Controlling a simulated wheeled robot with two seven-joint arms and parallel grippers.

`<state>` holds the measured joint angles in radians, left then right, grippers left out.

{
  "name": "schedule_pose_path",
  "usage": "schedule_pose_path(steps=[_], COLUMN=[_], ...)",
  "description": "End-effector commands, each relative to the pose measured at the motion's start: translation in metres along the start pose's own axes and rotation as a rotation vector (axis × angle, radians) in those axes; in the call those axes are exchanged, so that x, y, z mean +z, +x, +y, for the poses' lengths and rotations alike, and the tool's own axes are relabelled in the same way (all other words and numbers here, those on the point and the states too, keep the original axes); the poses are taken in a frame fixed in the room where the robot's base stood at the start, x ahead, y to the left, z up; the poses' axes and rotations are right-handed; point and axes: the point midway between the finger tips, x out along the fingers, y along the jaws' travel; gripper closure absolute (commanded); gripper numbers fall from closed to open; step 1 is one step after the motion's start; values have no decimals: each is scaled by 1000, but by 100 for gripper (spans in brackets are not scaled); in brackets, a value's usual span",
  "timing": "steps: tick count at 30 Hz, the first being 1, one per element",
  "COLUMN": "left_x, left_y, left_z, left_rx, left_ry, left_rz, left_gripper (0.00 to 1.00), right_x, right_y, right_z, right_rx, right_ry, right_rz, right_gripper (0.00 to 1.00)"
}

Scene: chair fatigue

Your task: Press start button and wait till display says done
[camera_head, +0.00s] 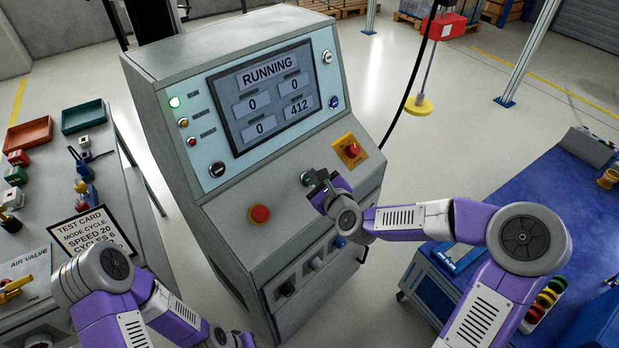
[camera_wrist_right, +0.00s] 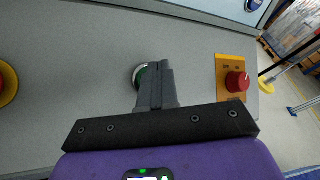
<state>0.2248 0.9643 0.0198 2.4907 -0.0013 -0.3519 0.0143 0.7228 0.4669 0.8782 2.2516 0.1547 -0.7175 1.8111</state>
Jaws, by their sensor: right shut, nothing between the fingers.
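The grey control console stands in the middle of the head view. Its display (camera_head: 265,96) reads RUNNING, with 0, 0, 0 and 412 in the boxes below. My right gripper (camera_head: 318,179) is shut and empty at the sloped panel, with its fingertips at the green start button (camera_head: 305,179). In the right wrist view the shut fingers (camera_wrist_right: 155,75) partly cover the green button (camera_wrist_right: 138,76); whether they press it or only sit over it I cannot tell. My left arm is at the lower left, and its fingers are out of sight.
A red button (camera_head: 259,214) is left of the green one, and a red knob on a yellow plate (camera_head: 350,150) is right. A green lamp (camera_head: 174,102) is lit.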

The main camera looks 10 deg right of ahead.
Motion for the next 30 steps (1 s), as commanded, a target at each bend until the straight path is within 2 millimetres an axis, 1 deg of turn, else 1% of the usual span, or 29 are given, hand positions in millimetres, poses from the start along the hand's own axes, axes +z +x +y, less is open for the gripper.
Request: schedule_pose_path(steps=[15, 19, 30], left_x=[2, 2, 2], left_y=[-36, -39, -38], left_z=[14, 14, 14], left_rx=[0, 0, 0], left_ry=[0, 0, 0], left_rz=[0, 0, 0], left_gripper=[57, 57, 57], right_x=[25, 26, 25], right_y=[-32, -35, -35], right_z=[-24, -26, -26], right_rx=[-1, -2, -1], right_ry=[-1, 0, 0], right_rz=[1, 0, 0], right_gripper=[100, 100, 100])
